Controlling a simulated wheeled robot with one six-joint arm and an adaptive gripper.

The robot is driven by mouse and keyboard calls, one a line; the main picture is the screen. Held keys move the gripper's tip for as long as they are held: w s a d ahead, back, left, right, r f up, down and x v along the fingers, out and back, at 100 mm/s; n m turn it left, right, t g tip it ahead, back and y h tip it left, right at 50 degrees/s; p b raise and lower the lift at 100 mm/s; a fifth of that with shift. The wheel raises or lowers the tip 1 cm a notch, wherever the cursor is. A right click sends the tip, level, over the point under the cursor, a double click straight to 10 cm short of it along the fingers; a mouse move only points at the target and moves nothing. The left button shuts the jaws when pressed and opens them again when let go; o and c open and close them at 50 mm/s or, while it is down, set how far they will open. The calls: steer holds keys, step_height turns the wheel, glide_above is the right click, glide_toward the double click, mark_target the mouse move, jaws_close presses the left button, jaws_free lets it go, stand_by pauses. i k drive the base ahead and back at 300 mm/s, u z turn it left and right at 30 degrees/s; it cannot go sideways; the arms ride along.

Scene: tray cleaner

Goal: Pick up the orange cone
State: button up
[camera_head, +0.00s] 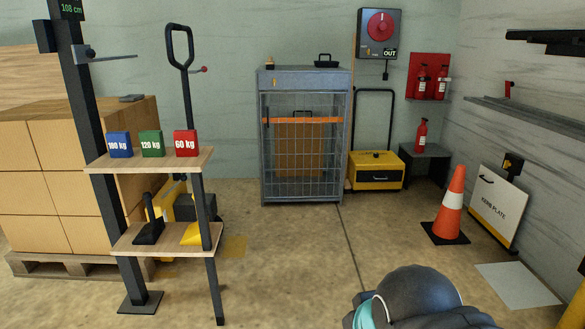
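The orange cone (451,206) stands upright on the floor at the right. It has a white band around its middle and a dark square base. It is in full view, with nothing in front of it. A rounded dark grey part with a teal edge at the bottom, right of centre, seems to be part of my arm. It is nearer to the camera than the cone and apart from it. My gripper's fingers do not show.
A white kerb plate (497,208) leans by the right wall behind the cone. A pale floor plate (517,285) lies nearby. A grey mesh cabinet (304,135) and a yellow cart (376,171) stand at the back. A wooden shelf stand (150,159) is at left. The middle floor is clear.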

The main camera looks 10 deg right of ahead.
mark_target(445, 229)
steer(key=z, duration=0.1)
steer(key=i, duration=1.9)
steer(key=z, duration=0.7)
steer(key=i, duration=1.9)
steer(key=z, duration=0.75)
steer(key=i, duration=0.55)
steer(key=z, duration=0.05)
